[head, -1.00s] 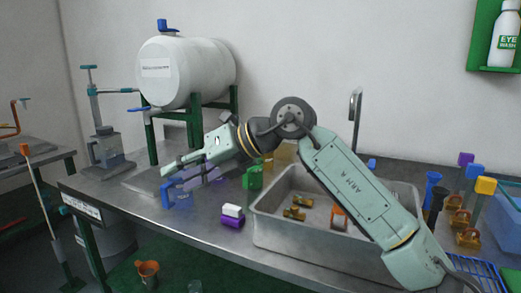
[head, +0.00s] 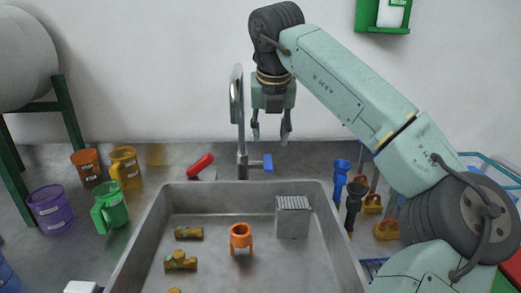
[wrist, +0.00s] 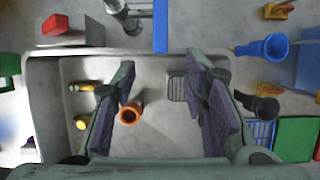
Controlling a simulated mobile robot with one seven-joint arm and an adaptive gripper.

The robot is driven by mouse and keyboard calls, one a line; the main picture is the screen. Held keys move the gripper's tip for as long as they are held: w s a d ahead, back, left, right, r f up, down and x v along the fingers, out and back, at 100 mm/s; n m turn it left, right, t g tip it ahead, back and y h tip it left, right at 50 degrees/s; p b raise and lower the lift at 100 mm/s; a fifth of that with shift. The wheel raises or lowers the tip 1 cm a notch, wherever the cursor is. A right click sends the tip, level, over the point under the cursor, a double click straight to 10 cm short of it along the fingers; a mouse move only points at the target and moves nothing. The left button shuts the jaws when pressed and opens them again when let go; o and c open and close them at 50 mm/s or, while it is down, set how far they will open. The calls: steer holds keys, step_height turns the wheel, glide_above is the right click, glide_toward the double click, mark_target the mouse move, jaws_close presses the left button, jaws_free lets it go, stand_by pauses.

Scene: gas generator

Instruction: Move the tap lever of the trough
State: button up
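The trough (head: 160,225) is a grey metal sink set in the bench; its rim also shows in the wrist view (wrist: 42,100). A tall chrome tap (head: 238,110) stands behind its back rim. The blue tap lever (head: 268,162) sticks out to the right from the tap's base. In the wrist view, the lever (wrist: 160,25) is a blue bar at the top, beyond my fingertips. My gripper (head: 270,138) points down just above the lever, with its fingers apart. It also shows open and empty in the wrist view (wrist: 161,66). Contact with the lever is not visible.
In the trough are an orange funnel-like piece (head: 241,236), a grey ribbed block (head: 293,217) and several brass pieces (head: 181,261). A red-handled piece (head: 200,164) lies left of the tap. Coloured mugs (head: 110,207) stand left; blue and black funnels (head: 341,178) stand right.

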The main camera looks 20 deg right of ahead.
mark_target(268, 166)
steer(key=p+x, duration=0.2)
steer(key=x, duration=0.8)
steer(key=shift+w+f, duration=0.15)
steer(key=shift+f, duration=0.15)
steer(key=shift+c, duration=0.4)
jaws_close()
